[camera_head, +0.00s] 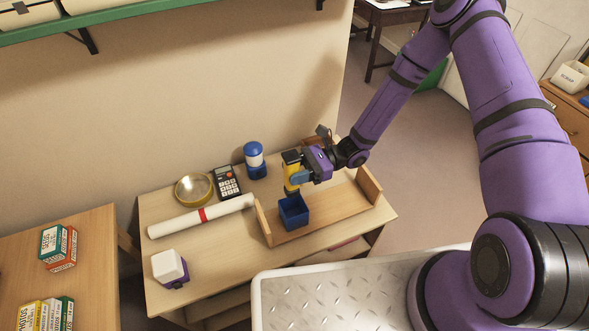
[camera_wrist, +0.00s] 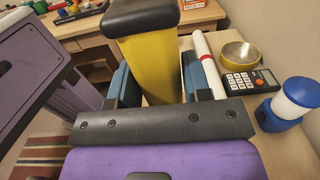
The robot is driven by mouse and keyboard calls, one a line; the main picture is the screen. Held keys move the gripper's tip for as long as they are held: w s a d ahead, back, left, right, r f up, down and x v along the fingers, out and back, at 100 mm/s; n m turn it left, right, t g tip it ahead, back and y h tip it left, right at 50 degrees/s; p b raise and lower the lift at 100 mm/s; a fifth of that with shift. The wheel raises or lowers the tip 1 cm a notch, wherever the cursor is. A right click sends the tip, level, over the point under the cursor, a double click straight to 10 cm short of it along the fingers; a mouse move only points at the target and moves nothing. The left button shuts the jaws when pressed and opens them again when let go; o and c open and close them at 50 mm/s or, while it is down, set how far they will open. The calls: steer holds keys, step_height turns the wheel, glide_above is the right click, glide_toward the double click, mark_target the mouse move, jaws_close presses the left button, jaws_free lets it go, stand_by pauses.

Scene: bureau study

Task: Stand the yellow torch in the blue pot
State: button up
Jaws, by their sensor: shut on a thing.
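The yellow torch (camera_head: 290,172) has a black top and stands upright in my gripper (camera_head: 298,178). The gripper's blue-lined fingers are shut on the torch's yellow body, which also fills the middle of the wrist view (camera_wrist: 153,65). The blue pot (camera_head: 294,212) is a square open box on the wooden rack. In the head view the torch's lower end is right above or at the back rim of the pot. I cannot tell whether it is inside the rim. The pot is hidden in the wrist view.
The wooden rack (camera_head: 335,213) has raised ends. On the desk around it are a rolled paper with a red band (camera_head: 203,216), a brass dish (camera_head: 193,188), a calculator (camera_head: 227,182), a blue lantern (camera_head: 254,160) and a white-and-purple block (camera_head: 170,268).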

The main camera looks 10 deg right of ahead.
mark_target(294, 197)
steer(key=shift+f, duration=6.05)
steer(key=o, duration=1.1)
steer(key=v, duration=1)
steer(key=shift+d, duration=0.4)
steer(key=shift+w, duration=0.1)
